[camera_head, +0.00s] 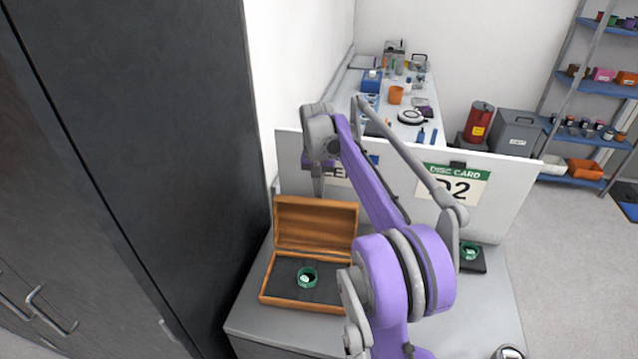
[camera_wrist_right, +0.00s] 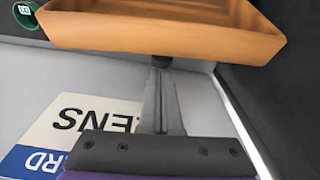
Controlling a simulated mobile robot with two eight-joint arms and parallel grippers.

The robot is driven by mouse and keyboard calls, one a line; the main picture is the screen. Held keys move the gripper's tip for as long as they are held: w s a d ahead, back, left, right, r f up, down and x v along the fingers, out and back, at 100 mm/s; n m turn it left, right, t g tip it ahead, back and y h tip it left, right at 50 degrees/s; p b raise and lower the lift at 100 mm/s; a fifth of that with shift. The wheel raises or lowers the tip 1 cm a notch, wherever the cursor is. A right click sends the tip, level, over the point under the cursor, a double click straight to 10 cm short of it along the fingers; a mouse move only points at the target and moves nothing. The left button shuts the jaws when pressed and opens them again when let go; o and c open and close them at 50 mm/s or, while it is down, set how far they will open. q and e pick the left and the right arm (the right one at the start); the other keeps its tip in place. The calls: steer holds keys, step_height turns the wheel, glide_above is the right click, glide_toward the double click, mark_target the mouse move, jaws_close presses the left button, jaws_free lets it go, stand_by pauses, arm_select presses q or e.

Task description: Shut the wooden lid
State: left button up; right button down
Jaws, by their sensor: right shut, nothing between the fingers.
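The wooden box (camera_head: 273,300) stands on the grey table at the left, with a dark lining and a green round piece (camera_head: 307,278) inside. Its wooden lid (camera_head: 316,226) stands open, roughly upright at the back edge of the box. My right gripper (camera_head: 318,192) points down just behind and above the lid's top edge; its fingers are shut and empty. In the right wrist view, the shut fingers (camera_wrist_right: 161,72) end close to the wooden lid (camera_wrist_right: 165,32); whether they touch it I cannot tell. My left gripper is not in view.
A white panel (camera_head: 510,200) with cards stands behind the box. A dark cabinet (camera_head: 150,120) rises close at the left. A second green round piece (camera_head: 470,252) sits on a dark pad at the right. Clear tabletop (camera_head: 285,328) lies in front of the box.

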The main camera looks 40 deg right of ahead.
steer(key=shift+w, duration=0.1)
stand_by(0.3)
steer(key=shift+s+a+r+t+h, duration=0.6)
steer(key=shift+s+a, duration=0.2)
steer(key=s+a+t+h, duration=0.7)
steer(key=s+a, duration=0.4)
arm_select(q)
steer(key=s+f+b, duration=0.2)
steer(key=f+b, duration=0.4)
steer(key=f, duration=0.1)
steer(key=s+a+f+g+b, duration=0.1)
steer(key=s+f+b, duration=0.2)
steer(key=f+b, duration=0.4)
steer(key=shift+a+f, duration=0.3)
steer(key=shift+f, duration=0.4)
arm_select(e)
steer(key=shift+s+a+f+t+h, duration=0.95)
steer(key=shift+s+a+f+h, duration=0.15)
steer(key=shift+f, duration=0.4)
steer(key=shift+s+a+f+t+h, duration=0.95)
steer(key=shift+a+f, duration=0.3)
steer(key=shift+f, duration=0.25)
steer(key=shift+s+a+f+t+h, duration=0.95)
steer(key=shift+a+f+h, duration=0.15)
steer(key=shift+f, duration=0.4)
